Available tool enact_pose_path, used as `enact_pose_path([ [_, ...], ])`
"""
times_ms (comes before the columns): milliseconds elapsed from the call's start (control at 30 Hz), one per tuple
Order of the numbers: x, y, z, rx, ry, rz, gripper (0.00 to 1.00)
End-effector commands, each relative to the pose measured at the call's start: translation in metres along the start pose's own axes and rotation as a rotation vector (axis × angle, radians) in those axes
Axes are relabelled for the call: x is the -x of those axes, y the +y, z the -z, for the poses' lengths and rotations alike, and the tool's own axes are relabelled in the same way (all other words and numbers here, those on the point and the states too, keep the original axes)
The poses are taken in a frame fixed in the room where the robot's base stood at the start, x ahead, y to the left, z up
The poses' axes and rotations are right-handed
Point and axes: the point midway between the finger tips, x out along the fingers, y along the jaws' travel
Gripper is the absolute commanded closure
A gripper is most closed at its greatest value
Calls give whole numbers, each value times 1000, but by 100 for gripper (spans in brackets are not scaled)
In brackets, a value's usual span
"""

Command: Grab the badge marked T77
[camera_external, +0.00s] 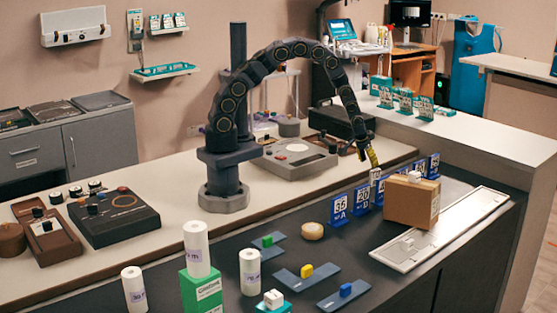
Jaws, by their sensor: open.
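I cannot read T77 on any badge in view. A row of blue number stands is on the dark counter: the one marked 35 A (339,208) is at the left front, and one that seems to read 20 D (362,196) is behind it. Others (432,166) continue to the right, partly hidden by a cardboard box. My gripper (371,160) is open, pointing down just above the middle of this row. A small white tag (376,175) shows right below its yellow part; I cannot tell whether they touch. Teal badges (405,100) stand on the back ledge, their writing too small to read.
The cardboard box (411,203) stands just right of my gripper, with a white flat tray (452,228) beside it. White rolls (196,250), a green carton (202,289) and blue plates with small coloured blocks (307,271) occupy the front. A tan roll (312,230) lies left of the stands.

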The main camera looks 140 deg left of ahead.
Motion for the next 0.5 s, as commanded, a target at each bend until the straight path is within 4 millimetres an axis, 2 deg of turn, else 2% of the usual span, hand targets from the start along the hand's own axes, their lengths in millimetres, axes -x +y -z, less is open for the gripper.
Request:
enact_pose_path([
  [500,-42,-1,4,3,0,-1,52],
])
